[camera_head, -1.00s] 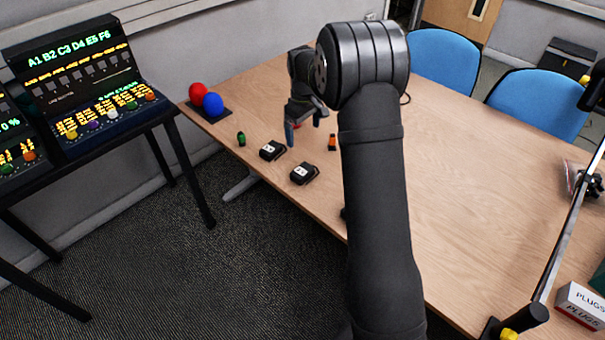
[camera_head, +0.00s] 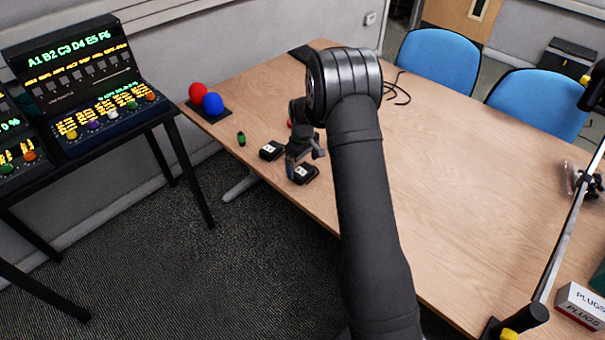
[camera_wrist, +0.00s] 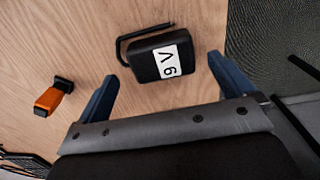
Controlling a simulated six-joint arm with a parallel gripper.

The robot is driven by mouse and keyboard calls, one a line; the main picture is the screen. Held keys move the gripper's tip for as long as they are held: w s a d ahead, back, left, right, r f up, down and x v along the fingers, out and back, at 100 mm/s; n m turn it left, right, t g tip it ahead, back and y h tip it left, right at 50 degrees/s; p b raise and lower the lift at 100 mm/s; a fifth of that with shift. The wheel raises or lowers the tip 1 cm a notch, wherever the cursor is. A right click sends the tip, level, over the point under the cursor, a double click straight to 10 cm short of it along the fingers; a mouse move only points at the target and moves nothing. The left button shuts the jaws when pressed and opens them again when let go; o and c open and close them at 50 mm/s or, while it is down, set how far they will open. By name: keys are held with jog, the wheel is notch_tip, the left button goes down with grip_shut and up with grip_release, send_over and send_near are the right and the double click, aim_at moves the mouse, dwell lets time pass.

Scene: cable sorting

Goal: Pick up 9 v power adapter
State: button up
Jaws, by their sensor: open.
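A black adapter (camera_head: 308,176) with a white label lies on the table near its left edge. In the wrist view the adapter (camera_wrist: 146,68) has a sideways label with a V and a digit that looks like 9, and a dark cord along one side. My gripper (camera_head: 304,163) is open above it. In the wrist view the adapter lies ahead of and between the blue fingers of my gripper (camera_wrist: 162,70), with nothing held. A second black adapter (camera_head: 271,150) with a white label lies just to the left and farther back.
An orange and black connector (camera_wrist: 50,98) lies left of my gripper in the wrist view. A green piece (camera_head: 241,139) and a dark pad (camera_head: 221,116) with red and blue balls are at the far left. The right tabletop (camera_head: 470,200) is mostly clear.

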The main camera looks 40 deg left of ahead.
aim_at(302, 170)
notch_tip(302, 170, down, 4)
jog(key=shift+s+d+r, duration=0.1)
jog(key=shift+r, duration=0.05)
jog(key=c, duration=1.1)
jog(key=shift+r, duration=0.1)
jog(key=shift+c, duration=0.2)
